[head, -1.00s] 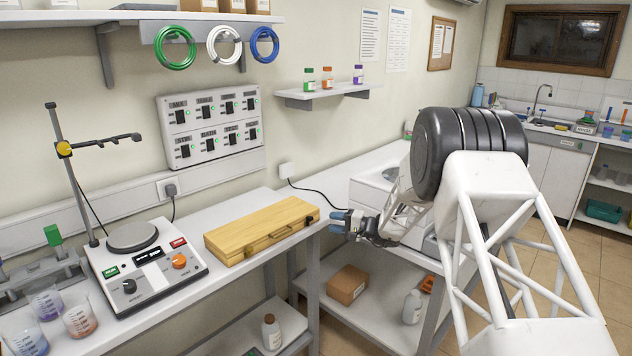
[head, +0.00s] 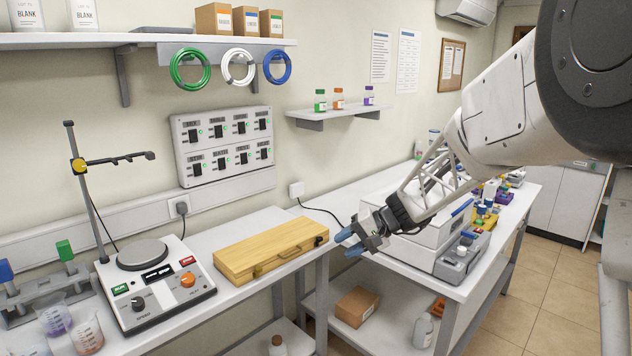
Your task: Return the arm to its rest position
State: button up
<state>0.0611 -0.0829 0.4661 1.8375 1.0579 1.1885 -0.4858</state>
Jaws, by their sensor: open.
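My gripper (head: 351,243) is at the centre right of the head view, at the end of my white arm, which reaches in from the upper right. Its blue-grey fingertips point left and are apart, with nothing seen between them. It hangs in front of the white boxy instrument (head: 434,245) on the right bench, to the right of the closed wooden case (head: 270,246). My arm hides part of the instrument and the bench behind it.
A hotplate stirrer (head: 156,284) with a clamp stand (head: 88,190) and beakers (head: 87,337) stand on the left bench. A switch panel (head: 222,145) is on the wall. A cardboard box (head: 355,307) and bottle (head: 421,331) sit on the lower shelf. Floor (head: 497,290) shows at right.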

jog(key=s+d+r+h, duration=0.1)
jog(key=s+d+h, duration=0.2)
jog(key=s, duration=1)
jog(key=s+d+n+t+h, duration=0.1)
jog(key=s+d+h, duration=0.3)
jog(key=s, duration=0.8)
jog(key=s+d+r+h, duration=0.1)
jog(key=s+d+h, duration=0.2)
jog(key=s, duration=1)
jog(key=shift+s+d+r+t+h, duration=0.3)
jog(key=shift+h, duration=0.2)
